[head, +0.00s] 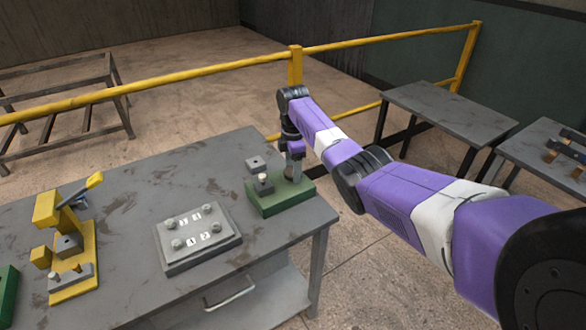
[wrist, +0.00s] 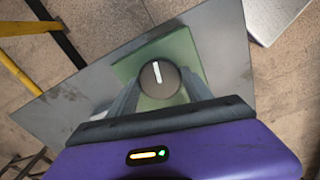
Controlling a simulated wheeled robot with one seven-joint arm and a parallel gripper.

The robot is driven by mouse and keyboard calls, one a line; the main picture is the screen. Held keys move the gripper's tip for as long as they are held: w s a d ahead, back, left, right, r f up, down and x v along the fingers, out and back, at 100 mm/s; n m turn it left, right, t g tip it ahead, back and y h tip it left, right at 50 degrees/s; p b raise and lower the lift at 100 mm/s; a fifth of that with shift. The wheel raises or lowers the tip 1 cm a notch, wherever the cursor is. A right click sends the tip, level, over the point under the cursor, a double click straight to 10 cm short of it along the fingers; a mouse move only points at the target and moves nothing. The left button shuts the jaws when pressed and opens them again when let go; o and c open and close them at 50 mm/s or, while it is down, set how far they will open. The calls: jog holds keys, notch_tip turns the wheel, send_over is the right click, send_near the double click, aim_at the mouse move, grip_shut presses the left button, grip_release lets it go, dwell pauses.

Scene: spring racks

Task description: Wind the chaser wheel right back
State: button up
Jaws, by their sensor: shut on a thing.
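The chaser wheel is a dark round knob (wrist: 146,80) with a white line across its face, seen in the wrist view. The line runs nearly straight up and down there, leaning slightly left at the top. The wheel sits over a green base (wrist: 188,50), which stands at the right end of the grey table in the head view (head: 268,207).
A grey plate with knobs and labels (head: 180,258) and a yellow fixture (head: 80,268) are farther left on the table (head: 130,195). A yellow railing (head: 215,68) runs behind.

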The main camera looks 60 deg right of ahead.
jog(key=shift+n, duration=0.6)
jog(key=o, duration=1.4)
jog(key=shift+c, duration=0.2)
jog(key=shift+r+b, duration=0.6)
jog(key=shift+r, duration=3.35)
